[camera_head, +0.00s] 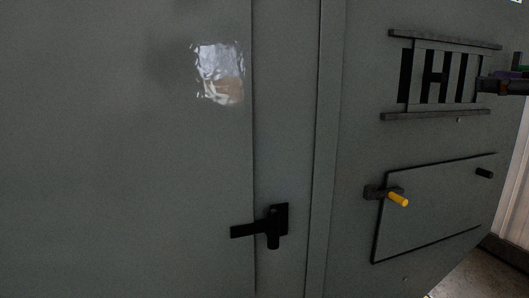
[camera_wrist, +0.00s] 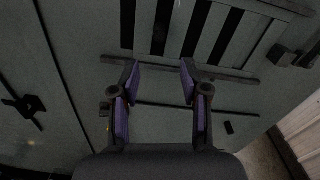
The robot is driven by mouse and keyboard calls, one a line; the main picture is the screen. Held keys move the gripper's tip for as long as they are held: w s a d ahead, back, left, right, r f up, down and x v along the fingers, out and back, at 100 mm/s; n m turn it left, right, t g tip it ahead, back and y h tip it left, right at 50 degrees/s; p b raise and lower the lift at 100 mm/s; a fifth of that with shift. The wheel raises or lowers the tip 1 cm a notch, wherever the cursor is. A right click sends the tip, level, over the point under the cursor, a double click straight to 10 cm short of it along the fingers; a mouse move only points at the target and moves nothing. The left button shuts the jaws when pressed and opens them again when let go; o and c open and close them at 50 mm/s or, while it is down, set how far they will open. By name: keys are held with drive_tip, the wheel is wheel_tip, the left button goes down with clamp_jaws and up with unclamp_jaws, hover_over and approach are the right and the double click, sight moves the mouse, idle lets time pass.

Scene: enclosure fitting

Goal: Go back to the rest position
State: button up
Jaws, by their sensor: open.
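My gripper (camera_wrist: 159,82) is open in the wrist view, with its two purple-padded fingers apart and nothing between them. In the head view my gripper (camera_head: 505,82) shows only in part at the right edge, by the right end of the slotted panel (camera_head: 431,76). The slotted panel sits between two dark rails on the grey enclosure (camera_head: 285,130). It also shows beyond my fingers in the wrist view (camera_wrist: 205,30). I cannot tell whether any part of my gripper touches it.
Below the rails is a closed hatch (camera_head: 440,205) with a yellow-tipped latch (camera_head: 397,199). A black door handle (camera_head: 272,228) projects at lower middle. A dark block (camera_wrist: 283,55) is at upper right in the wrist view. Floor (camera_head: 480,275) shows at lower right.

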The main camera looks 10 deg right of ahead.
drive_tip(key=w+a+f+n+g+y, duration=0.1)
drive_tip(key=w+a+f+n+g, duration=0.3)
drive_tip(key=a, duration=0.5)
drive_tip(key=w+a+f+n+g+y, duration=0.1)
drive_tip(key=w+a+f+n+y, duration=0.1)
drive_tip(key=a+f+n, duration=0.55)
drive_tip(key=s+a+f+n+g, duration=0.2)
drive_tip(key=a+f+n+g, duration=0.3)
drive_tip(key=a+f, duration=0.6)
drive_tip(key=s+a+f+n+g+h, duration=0.25)
drive_tip(key=a+f+n, duration=0.2)
drive_tip(key=f, duration=0.35)
drive_tip(key=s+d+f+n+g+h, duration=0.2)
drive_tip(key=s+f+n+g, duration=0.5)
drive_tip(key=s+f, duration=1.2)
drive_tip(key=n+h, duration=0.1)
drive_tip(key=n, duration=0.2)
drive_tip(key=shift+s+d+f+n, duration=0.2)
drive_tip(key=shift+d+f+n, duration=0.1)
drive_tip(key=shift+f+n, duration=0.1)
drive_tip(key=shift+r, duration=0.1)
